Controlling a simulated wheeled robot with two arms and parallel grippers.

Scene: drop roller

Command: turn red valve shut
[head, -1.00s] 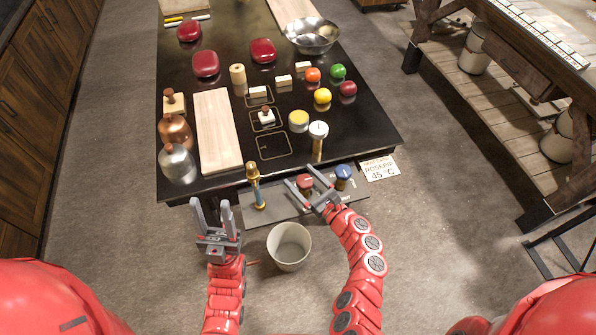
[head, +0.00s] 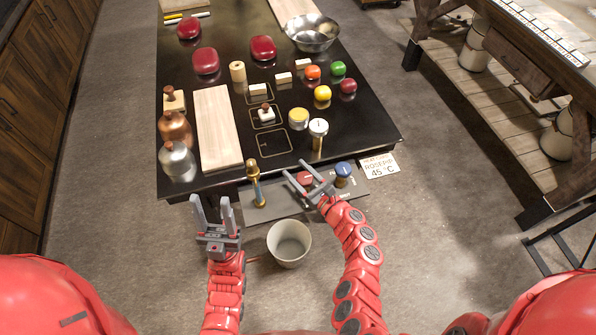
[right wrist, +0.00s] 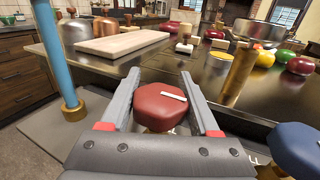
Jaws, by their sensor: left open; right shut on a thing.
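The red valve (right wrist: 160,106) has a faceted red knob with a white mark on top; in the head view it (head: 304,178) sits on the grey panel at the table's front edge. My right gripper (head: 298,170) is at the red valve, with one finger on each side of the knob in the right wrist view (right wrist: 162,100). It is shut on the knob. The white mark points to the right and slightly down in that view. My left gripper (head: 214,212) is open and empty, left of the panel and pointing up.
A blue valve (head: 343,170) stands right of the red one. A brass-topped spout with a blue pipe (head: 255,182) stands left of it. A white bucket (head: 289,243) is below the panel. A sign (head: 380,166) reads 45 °C. The black table (head: 350,130) holds fruit, bottles and a board.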

